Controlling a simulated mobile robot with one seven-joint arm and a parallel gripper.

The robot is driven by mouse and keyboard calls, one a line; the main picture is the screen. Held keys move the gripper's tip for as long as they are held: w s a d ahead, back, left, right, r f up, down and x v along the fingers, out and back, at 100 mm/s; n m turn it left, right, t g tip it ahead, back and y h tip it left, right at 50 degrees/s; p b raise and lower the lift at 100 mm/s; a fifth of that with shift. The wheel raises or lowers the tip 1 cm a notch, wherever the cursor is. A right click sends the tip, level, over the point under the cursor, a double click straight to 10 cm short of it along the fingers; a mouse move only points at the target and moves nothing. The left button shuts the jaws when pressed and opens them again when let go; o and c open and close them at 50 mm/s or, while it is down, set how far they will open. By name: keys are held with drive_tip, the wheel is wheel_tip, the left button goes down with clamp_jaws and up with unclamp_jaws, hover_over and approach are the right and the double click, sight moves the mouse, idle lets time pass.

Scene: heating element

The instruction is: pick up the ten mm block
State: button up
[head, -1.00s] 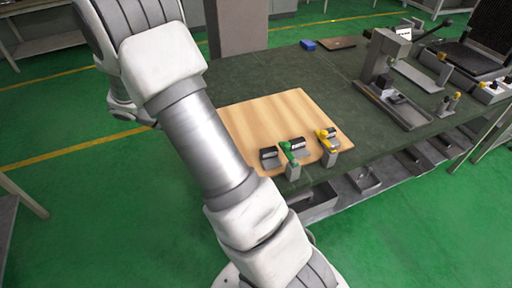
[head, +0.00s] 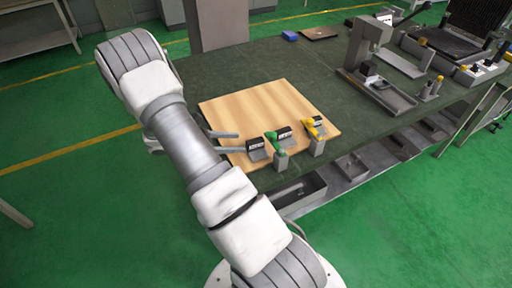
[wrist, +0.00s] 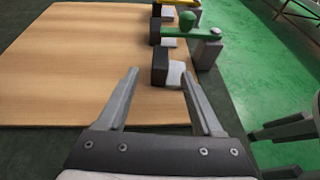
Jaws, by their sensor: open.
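Several small grey blocks with dark, labelled faces stand along the front edge of the wooden board (head: 250,100). The labels are too small to read, so I cannot tell which is the ten mm one. The nearest block (head: 257,150) is at the left end of the row; in the wrist view (wrist: 160,68) it stands just beyond the fingertips, with a light grey part to its right. My gripper (head: 242,142) is open and empty, low over the board, its fingers pointing toward that block. In the wrist view the fingers (wrist: 160,76) are spread apart, one toward each side of it.
A green-topped piece (head: 278,146) and a yellow-topped piece (head: 315,136) on grey posts stand close beside the blocks. A grey stand (head: 366,60) is farther right on the dark table (head: 300,70). The board's left and middle are clear.

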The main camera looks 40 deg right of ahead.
sight(252, 141)
drive_tip(key=x, duration=0.7)
drive_tip(key=shift+s+d+r, duration=0.1)
drive_tip(key=shift+s+d, duration=0.05)
drive_tip(key=shift+d, duration=0.2)
clamp_jaws()
